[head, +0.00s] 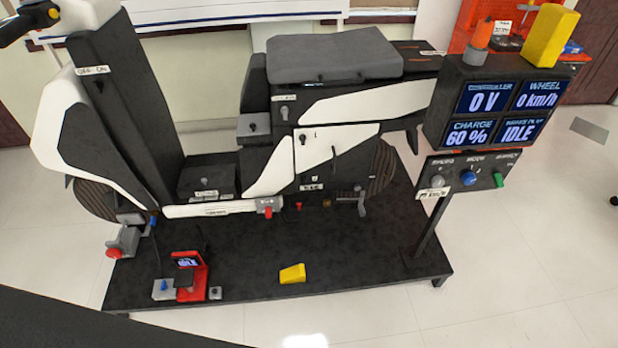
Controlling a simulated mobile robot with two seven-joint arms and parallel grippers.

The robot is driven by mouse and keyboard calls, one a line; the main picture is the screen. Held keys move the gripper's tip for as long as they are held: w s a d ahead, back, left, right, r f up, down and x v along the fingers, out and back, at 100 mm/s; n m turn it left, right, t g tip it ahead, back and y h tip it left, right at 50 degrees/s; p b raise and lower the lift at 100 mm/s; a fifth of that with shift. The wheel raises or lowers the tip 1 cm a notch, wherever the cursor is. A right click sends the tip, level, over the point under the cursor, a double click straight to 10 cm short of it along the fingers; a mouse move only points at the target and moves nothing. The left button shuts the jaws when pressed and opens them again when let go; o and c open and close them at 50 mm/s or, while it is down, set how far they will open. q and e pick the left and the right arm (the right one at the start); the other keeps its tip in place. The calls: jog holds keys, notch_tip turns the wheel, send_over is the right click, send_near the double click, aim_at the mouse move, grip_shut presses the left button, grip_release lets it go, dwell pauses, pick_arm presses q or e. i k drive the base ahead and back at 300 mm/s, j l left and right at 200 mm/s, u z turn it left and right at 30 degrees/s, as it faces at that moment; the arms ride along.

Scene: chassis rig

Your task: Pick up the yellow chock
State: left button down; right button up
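A small yellow wedge, the yellow chock (292,274), lies on the black platform (345,272) near its front edge, right of a small red device. Nothing touches it from above, and its sloped shape shows clearly. Neither of my grippers is in view, so none is seen near the chock.
A black and white scooter (335,155) stands on the platform behind the chock. A red device with a small screen (190,275) is to the left. A display panel on a post (500,108) stands at right, with a larger yellow block (549,38) above it. Platform around the chock is clear.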

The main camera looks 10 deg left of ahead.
aim_at(296, 273)
jog(key=k+j, duration=0.2)
jog(key=j, duration=0.2)
jog(key=k+j, duration=0.25)
jog(key=j+z, duration=0.15)
jog(key=z, duration=0.25)
jog(key=j+z, duration=0.15)
jog(key=z, duration=0.25)
jog(key=j+z, duration=0.15)
jog(key=z, duration=0.2)
jog(key=j+z, duration=0.1)
jog(key=z, duration=0.3)
jog(key=k+j+z, duration=0.5)
jog(key=j+z, duration=0.15)
jog(key=k+j+z, duration=0.1)
jog(key=k+j, duration=0.65)
